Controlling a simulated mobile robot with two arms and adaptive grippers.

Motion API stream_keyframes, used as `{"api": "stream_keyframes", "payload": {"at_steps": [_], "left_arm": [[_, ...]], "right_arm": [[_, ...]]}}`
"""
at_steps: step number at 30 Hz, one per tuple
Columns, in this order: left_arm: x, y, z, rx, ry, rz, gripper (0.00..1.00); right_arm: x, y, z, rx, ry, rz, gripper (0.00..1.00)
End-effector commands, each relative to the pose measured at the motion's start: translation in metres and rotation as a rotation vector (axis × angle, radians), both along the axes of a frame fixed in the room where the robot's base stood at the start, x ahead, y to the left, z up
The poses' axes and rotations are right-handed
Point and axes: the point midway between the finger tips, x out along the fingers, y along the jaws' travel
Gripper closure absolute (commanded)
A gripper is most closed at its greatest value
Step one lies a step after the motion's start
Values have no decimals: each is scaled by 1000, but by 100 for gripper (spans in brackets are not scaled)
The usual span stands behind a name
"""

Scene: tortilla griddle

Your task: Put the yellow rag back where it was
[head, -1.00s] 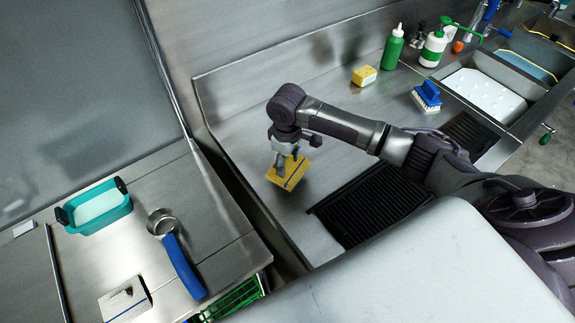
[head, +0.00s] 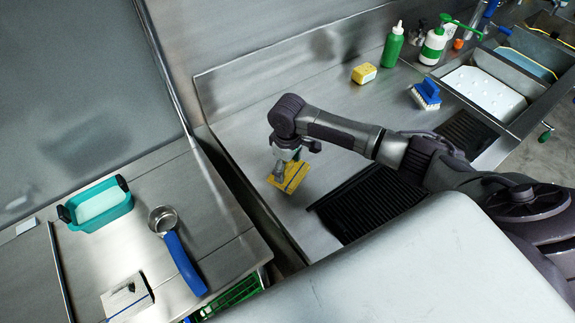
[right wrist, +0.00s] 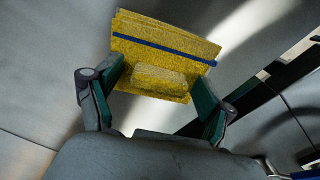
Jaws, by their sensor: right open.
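The yellow rag (head: 294,180), folded and with a dark blue stripe, lies on the steel counter left of the black drain grate. It also shows in the right wrist view (right wrist: 150,78), just past and partly between the fingers. My right gripper (head: 280,176) is right at the rag, pointing down, and hides part of it. In the right wrist view my right gripper (right wrist: 158,100) has its two green-padded fingers spread apart on either side of the rag's near part. I cannot tell whether the fingers touch the rag. My left gripper is in neither view.
A black grate (head: 370,200) lies right of the rag. A yellow sponge (head: 364,73), a green bottle (head: 393,48) and a blue brush (head: 426,92) stand farther back. A teal tub (head: 97,206) and a blue-handled pan (head: 180,262) sit on the left counter.

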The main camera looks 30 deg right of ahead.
Motion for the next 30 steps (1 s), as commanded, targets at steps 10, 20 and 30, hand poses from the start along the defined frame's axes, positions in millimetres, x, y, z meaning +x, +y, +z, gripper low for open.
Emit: {"api": "stream_keyframes", "payload": {"at_steps": [10,20,30], "left_arm": [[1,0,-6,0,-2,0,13],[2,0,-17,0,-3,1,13],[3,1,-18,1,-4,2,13]], "right_arm": [[1,0,37,0,-4,1,19],[1,0,103,1,-3,0,19],[0,0,123,-1,1,-1,19]]}}
